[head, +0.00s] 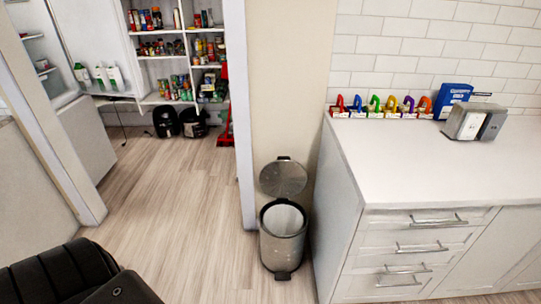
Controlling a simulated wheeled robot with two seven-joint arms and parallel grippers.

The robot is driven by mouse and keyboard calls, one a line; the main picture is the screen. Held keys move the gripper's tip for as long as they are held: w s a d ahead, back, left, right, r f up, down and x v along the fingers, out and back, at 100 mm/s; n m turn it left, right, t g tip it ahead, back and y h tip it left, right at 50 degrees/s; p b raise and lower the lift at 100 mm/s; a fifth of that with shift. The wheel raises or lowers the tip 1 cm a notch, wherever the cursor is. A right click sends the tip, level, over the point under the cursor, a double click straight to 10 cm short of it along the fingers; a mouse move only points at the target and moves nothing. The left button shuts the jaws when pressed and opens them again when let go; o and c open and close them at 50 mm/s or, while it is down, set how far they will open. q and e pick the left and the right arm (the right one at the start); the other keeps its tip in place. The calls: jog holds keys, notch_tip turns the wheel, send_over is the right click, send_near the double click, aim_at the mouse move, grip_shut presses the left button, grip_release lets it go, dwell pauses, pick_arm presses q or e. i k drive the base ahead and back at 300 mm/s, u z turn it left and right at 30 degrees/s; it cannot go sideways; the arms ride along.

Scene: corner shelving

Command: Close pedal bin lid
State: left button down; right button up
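The pedal bin (283,250) is a grey metal cylinder standing on the wood floor, against the wall end beside the white cabinet. Its round lid (283,178) is raised, tilted up and back toward the wall, so the open mouth and pale inside show. A dark pedal (283,275) sticks out at the front of its base. Neither of my grippers shows in the head view.
A white drawer cabinet (400,245) with a white worktop (425,155) stands close on the bin's right. A doorway on the left leads to pantry shelves (180,50). A black padded seat (75,275) fills the lower left corner. The floor (180,230) left of the bin is clear.

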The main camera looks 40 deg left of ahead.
aim_at(283, 178)
jog(key=u, duration=2.6)
jog(key=i, duration=3.25)
jog(key=z, duration=4.45)
jog(key=i, duration=0.45)
